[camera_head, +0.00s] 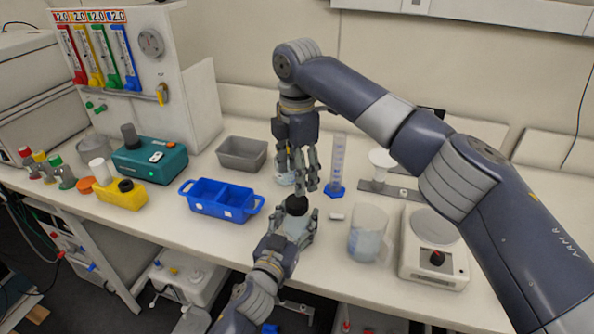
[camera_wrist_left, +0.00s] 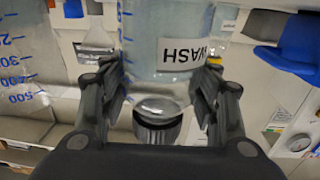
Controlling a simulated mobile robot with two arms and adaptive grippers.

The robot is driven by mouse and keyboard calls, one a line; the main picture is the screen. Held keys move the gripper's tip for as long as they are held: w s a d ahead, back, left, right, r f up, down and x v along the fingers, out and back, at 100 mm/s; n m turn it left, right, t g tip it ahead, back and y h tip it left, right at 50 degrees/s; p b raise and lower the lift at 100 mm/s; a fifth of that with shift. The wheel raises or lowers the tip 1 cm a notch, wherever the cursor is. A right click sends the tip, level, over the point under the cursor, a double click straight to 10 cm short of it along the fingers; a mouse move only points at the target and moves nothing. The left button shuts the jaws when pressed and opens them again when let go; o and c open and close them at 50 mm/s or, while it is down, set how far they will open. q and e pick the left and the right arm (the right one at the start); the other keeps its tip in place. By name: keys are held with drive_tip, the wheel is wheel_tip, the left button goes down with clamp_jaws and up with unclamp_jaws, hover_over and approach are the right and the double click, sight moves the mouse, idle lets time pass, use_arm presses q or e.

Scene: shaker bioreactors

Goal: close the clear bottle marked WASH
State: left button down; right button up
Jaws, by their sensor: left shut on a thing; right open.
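The clear bottle marked WASH (camera_wrist_left: 165,45) is between the fingers of my left gripper (camera_wrist_left: 158,95), which is shut on it. The WASH label appears upside down in the left wrist view. In the head view, the bottle (camera_head: 294,226) is upright at the bench's front, partly covered by my left gripper (camera_head: 292,232). A black ridged cap (camera_head: 297,204) is at its neck; it also shows in the left wrist view (camera_wrist_left: 158,128). I cannot tell whether it is tightened. My right gripper (camera_head: 307,186) is open, pointing down just above the cap, apparently empty.
A blue-based cylinder (camera_head: 337,165) stands behind. A blue tray (camera_head: 205,200) and grey bin (camera_head: 241,154) are left. A small white piece (camera_head: 337,216) lies nearby.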

sight(297, 201)
use_arm(q)
drive_tip(key=shift+f, duration=0.15)
use_arm(e)
drive_tip(key=shift+f, duration=4)
